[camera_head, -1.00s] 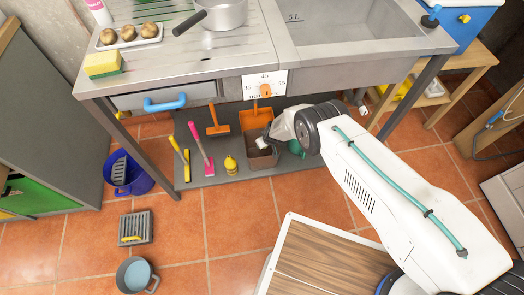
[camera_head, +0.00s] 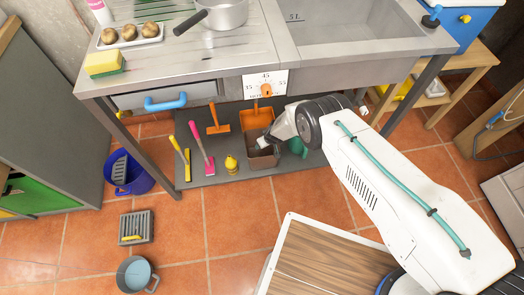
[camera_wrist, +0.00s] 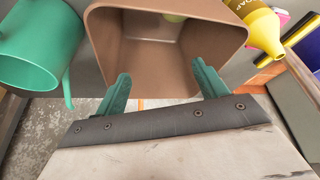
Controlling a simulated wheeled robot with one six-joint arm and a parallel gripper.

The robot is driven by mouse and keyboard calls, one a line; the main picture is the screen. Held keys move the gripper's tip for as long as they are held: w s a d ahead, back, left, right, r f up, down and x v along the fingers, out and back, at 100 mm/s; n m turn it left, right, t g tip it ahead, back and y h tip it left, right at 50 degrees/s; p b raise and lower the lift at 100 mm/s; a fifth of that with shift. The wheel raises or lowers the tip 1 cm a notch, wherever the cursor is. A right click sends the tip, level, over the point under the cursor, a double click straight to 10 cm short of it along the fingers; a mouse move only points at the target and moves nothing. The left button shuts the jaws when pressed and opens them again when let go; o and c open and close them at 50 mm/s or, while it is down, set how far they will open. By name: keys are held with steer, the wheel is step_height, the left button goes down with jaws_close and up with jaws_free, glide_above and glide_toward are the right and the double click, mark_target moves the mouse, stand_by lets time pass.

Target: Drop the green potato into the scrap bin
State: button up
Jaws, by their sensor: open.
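The brown scrap bin (camera_head: 264,163) stands on the low grey shelf under the sink. In the wrist view the bin (camera_wrist: 120,45) has its open mouth facing my gripper. A small pale green rounded thing (camera_wrist: 174,18), which looks like the green potato, shows deep inside the bin; only part of it is visible. My gripper (camera_wrist: 163,85) is open, with its two teal fingers apart at the near rim of the bin mouth and nothing between them. In the head view my gripper (camera_head: 267,142) is small and partly hidden above the bin.
A green mug (camera_wrist: 28,45) stands left of the bin in the wrist view, and a yellow soap bottle (camera_wrist: 258,25) stands right of it. An orange dustpan (camera_head: 256,117) is behind. A tray (camera_head: 130,42) with brown potatoes sits on the counter. The sink front overhangs the shelf.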

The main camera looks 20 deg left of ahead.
steer(key=v, duration=0.6)
steer(key=shift+r, duration=0.25)
steer(key=shift+d, duration=0.1)
stand_by(0.6)
